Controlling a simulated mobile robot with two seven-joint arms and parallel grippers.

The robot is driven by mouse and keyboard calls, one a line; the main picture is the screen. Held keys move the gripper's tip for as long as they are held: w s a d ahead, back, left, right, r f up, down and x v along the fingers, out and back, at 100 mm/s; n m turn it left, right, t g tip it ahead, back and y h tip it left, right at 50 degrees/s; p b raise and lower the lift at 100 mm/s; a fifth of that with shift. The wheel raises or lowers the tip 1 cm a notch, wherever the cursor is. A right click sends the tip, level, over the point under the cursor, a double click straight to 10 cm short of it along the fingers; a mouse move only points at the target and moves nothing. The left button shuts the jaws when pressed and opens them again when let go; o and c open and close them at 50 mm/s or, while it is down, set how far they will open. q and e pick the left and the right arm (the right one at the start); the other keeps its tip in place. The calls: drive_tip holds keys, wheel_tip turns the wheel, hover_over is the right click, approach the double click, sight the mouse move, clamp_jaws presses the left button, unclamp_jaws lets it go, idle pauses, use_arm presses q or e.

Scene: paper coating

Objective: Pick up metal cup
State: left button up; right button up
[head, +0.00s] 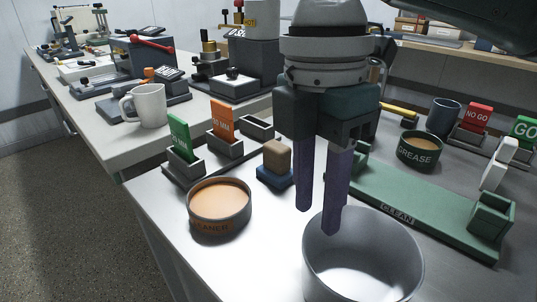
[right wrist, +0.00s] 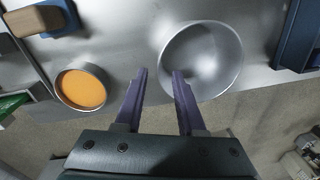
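The metal cup (head: 363,272) is a wide, plain grey open vessel standing upright near the front of the bench. It also shows from above in the right wrist view (right wrist: 214,62). My right gripper (head: 317,220) points down at the cup's left side in the head view. In the right wrist view its two purple fingers (right wrist: 160,73) are spread apart with nothing gripped. There, one fingertip overlaps the cup's opening and the other lies outside, with the rim between them. I cannot tell whether they touch it. My left gripper is not in view.
A cup of orange contents labelled CLEANER (head: 219,207) stands left of the metal cup. A brown block on a blue base (head: 276,163) is behind. A green CLEAN tray (head: 420,205) and GREASE cup (head: 418,150) are to the right. The bench's left edge is close.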

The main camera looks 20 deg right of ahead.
sight(315, 256)
drive_tip(key=f, duration=0.4)
drive_tip(key=f+b, duration=0.1)
drive_tip(key=f, duration=0.1)
drive_tip(key=shift+s+d, duration=0.25)
drive_tip(key=shift+d, duration=0.05)
drive_tip(key=shift+r, duration=0.1)
drive_tip(key=shift+c, duration=0.3)
clamp_jaws()
idle(0.6)
